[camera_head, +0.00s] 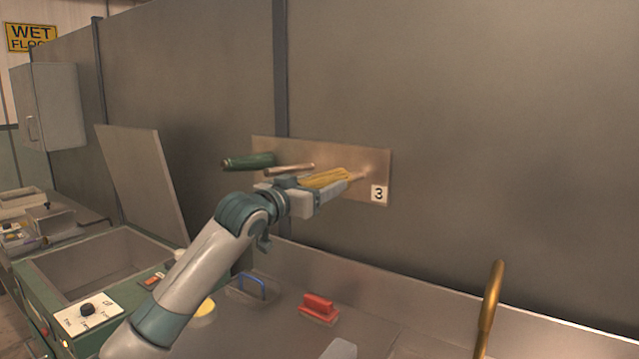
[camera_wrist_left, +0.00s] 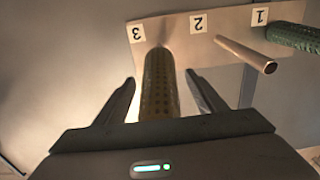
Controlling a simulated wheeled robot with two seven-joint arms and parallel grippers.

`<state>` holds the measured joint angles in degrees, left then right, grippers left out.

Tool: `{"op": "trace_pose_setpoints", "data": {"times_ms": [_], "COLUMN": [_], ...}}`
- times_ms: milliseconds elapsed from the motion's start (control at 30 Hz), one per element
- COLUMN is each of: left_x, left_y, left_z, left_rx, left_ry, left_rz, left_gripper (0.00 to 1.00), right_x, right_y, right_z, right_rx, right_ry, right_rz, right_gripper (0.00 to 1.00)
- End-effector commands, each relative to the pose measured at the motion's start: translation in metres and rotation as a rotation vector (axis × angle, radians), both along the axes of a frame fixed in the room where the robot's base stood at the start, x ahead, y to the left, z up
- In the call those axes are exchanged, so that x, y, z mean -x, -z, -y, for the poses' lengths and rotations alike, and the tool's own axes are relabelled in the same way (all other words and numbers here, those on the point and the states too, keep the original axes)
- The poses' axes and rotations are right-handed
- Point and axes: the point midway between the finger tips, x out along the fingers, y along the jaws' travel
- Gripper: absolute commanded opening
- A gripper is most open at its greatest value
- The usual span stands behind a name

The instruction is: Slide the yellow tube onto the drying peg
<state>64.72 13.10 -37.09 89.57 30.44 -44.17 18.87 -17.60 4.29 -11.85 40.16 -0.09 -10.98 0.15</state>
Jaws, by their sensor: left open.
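The yellow tube (camera_head: 328,177) points at the metal peg board (camera_head: 375,160), level with the peg by the label 3. In the wrist view the yellow tube (camera_wrist_left: 160,82) runs from my palm toward the board. A short piece of peg (camera_head: 359,177) shows between its far end and the board, so the tube appears to be around peg 3. My left gripper (camera_head: 338,184) is open. In the wrist view the fingers of my left gripper (camera_wrist_left: 161,80) stand either side of the tube with gaps. The tube's near end is hidden by the gripper. My right gripper is not in view.
A bare copper peg (camera_wrist_left: 246,55) is at label 2. A green tube (camera_wrist_left: 293,38) sits at label 1. Below are a red brush (camera_head: 319,307), a blue handle (camera_head: 252,284), a brass tap (camera_head: 490,305) and an open basin (camera_head: 95,265). The wall at right is clear.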

Motion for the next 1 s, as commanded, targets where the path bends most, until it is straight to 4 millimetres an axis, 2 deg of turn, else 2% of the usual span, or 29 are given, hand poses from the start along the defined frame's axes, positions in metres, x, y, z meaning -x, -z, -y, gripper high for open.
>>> {"op": "trace_pose_setpoints", "data": {"times_ms": [233,400,500,1000], "left_x": [0.000,0.000,0.000,-0.012], "left_y": [0.000,0.000,0.000,0.001], "left_z": [0.000,0.000,0.000,0.008], "left_rx": [0.000,0.000,0.000,0.001], "left_ry": [0.000,0.000,0.000,0.000], "left_rz": [0.000,0.000,0.000,-0.001], "left_gripper": [0.64,0.23,0.16,0.16], "right_x": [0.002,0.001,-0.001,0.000], "right_y": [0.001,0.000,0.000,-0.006], "right_z": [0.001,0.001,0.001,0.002], "right_rx": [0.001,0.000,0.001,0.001], "right_ry": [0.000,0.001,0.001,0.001], "right_rz": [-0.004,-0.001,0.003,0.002], "right_gripper": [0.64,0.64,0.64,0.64]}}
